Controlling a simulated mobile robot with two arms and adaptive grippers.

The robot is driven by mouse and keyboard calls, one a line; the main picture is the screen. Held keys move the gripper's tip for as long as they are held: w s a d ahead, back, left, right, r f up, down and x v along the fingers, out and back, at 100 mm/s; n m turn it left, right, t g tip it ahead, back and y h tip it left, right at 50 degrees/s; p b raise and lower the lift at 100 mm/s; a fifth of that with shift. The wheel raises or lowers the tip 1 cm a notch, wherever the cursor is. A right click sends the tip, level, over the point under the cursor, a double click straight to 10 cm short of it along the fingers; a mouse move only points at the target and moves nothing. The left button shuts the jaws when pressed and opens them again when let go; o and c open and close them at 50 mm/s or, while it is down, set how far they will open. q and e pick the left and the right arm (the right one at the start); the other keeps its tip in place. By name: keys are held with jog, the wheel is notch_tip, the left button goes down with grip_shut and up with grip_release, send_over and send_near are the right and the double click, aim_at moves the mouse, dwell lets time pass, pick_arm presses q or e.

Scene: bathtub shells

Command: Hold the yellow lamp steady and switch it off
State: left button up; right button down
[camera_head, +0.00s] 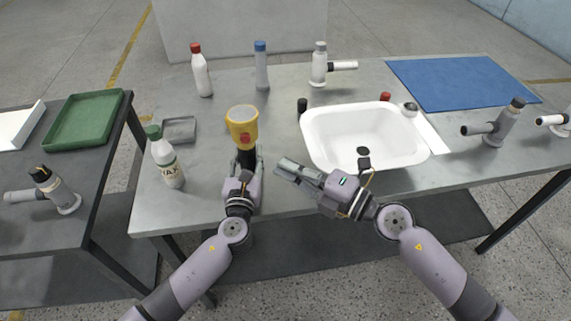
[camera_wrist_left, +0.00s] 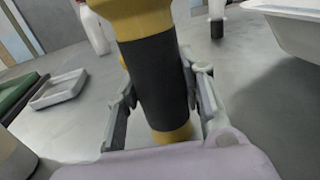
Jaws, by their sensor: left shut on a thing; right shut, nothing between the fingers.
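The yellow lamp (camera_head: 242,121) stands upright on the metal table, with a round yellow head, a red spot on the head's front and a dark handle. In the left wrist view the lamp's black handle (camera_wrist_left: 158,84) is between the fingers. My left gripper (camera_head: 246,164) is shut around the handle. My right gripper (camera_head: 281,165) is shut and empty, to the right of the lamp and apart from it, near the sink's left corner. Whether the lamp is lit cannot be told.
A white sink (camera_head: 318,150) is right of the lamp. A white bottle with green cap (camera_head: 168,164) and a grey tray (camera_head: 179,130) are left. A red-capped bottle (camera_head: 202,77), a blue-capped bottle (camera_head: 261,70) and a small black object (camera_head: 302,105) stand behind. A blue mat (camera_head: 460,82) lies far right.

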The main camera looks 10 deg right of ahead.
pick_arm(q)
jog(key=shift+f, duration=0.15)
jog(key=o, duration=1.3)
jog(key=shift+o, duration=0.2)
